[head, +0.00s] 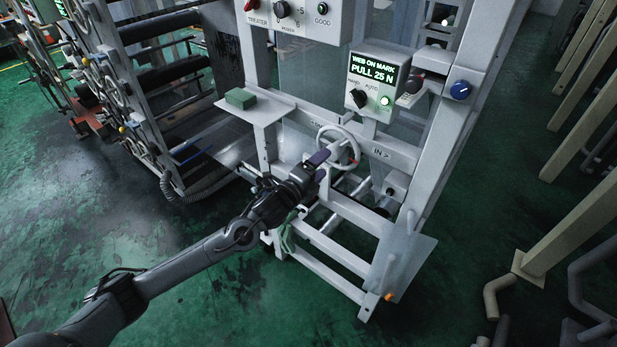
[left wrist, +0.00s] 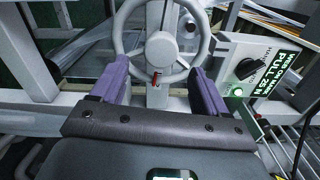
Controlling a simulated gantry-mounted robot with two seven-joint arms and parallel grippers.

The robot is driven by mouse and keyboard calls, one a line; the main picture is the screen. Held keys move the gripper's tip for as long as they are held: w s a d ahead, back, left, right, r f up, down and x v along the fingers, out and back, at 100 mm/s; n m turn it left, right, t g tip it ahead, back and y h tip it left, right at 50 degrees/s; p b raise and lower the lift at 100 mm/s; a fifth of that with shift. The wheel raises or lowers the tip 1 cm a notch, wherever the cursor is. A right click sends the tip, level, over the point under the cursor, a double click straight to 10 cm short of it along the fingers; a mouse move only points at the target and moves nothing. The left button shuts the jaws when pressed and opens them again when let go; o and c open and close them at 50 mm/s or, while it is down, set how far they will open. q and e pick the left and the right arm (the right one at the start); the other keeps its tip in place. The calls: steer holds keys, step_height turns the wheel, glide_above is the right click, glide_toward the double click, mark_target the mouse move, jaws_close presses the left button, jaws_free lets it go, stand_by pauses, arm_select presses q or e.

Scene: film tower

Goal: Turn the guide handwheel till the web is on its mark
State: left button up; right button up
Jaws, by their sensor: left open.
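The pale guide handwheel (head: 355,146) is on the front rail of the white frame. It also shows in the left wrist view, with its round hub (left wrist: 161,48) facing me. My left gripper (head: 319,159) is at the wheel's lower left in the head view. Its purple fingers (left wrist: 157,82) are apart, one on each side of the wheel's lower part in the wrist view. I cannot tell whether they touch the rim. A small red mark (left wrist: 155,77) shows below the hub. The display (head: 373,70) reads "WEB ON MARK" and "PULL 25 N". My right gripper is not in view.
The control box has a black HAND/AUTO knob (head: 358,98) and a lit green lamp (head: 385,101). A blue knob (head: 460,90) is on the right post. A green block (head: 240,98) lies on a small shelf. Rollers stand at left; green floor is open in front.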

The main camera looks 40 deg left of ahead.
arm_select(q)
steer(key=shift+s, duration=2.8)
steer(key=shift+f, duration=0.1)
steer(key=s+d+f+n+g, duration=0.45)
steer(key=s+d+f, duration=0.25)
steer(key=s+f, duration=0.35)
steer(key=s+d+f+n+g, duration=0.4)
steer(key=s+d+f+n, duration=0.25)
steer(key=s+f, duration=0.35)
steer(key=s+r+n+g, duration=0.2)
steer(key=s+n+g, duration=0.45)
steer(key=s, duration=0.55)
step_height(320, 180, up, 18)
steer(key=p, duration=1.8)
steer(key=shift+w+d+f+t, duration=0.25)
steer(key=shift+w+d+t, duration=0.05)
steer(key=shift+w+d, duration=0.1)
